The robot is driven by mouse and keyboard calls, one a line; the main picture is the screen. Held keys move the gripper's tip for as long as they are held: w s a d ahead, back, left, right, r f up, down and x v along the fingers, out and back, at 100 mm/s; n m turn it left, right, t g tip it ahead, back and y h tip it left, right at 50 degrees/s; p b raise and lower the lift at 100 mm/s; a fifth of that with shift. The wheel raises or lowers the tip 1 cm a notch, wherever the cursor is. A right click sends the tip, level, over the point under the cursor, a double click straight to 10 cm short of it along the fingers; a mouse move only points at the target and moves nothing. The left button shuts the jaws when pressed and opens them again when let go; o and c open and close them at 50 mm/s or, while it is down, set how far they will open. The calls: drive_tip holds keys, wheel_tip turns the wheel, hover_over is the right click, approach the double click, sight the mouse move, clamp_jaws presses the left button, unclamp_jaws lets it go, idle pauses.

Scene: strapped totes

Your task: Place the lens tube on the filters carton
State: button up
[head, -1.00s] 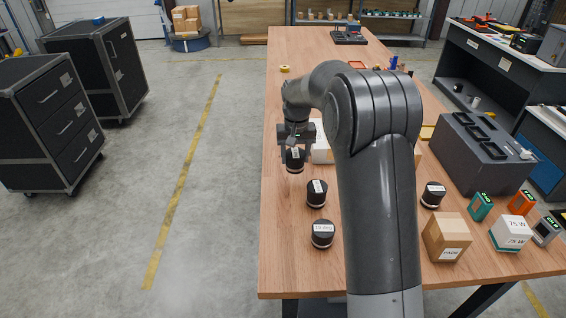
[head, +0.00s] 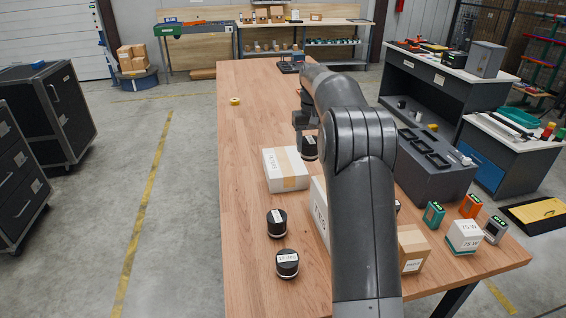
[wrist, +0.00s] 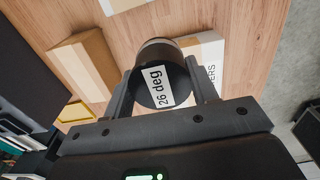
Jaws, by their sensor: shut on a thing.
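My gripper (head: 306,128) is shut on a black lens tube (head: 310,149) and holds it above the table. In the wrist view the tube (wrist: 160,72) sits between the fingers, with a white label reading "26 deg". A white carton (head: 287,177) with tan tape lies on the table, left of and nearer than the tube in the head view. In the wrist view a white carton (wrist: 205,48), with its label partly hidden and ending in "ERS", shows behind and right of the tube; the two look apart. My arm hides part of the table.
Two similar black tubes (head: 277,223) (head: 288,264) stand at the near left. Another white carton (head: 319,207) is partly behind my arm. A brown carton (head: 411,250) and a grey case (head: 435,165) are at right. The far left table is mostly clear.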

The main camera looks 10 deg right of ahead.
drive_tip(key=w+d+r, duration=0.1)
drive_tip(key=d, duration=0.3)
hover_over(287, 170)
wheel_tip(287, 170, down, 6)
drive_tip(key=shift+f, duration=2.2)
drive_tip(key=shift+f, duration=0.1)
drive_tip(key=o, duration=1.2)
drive_tip(key=shift+c, duration=0.2)
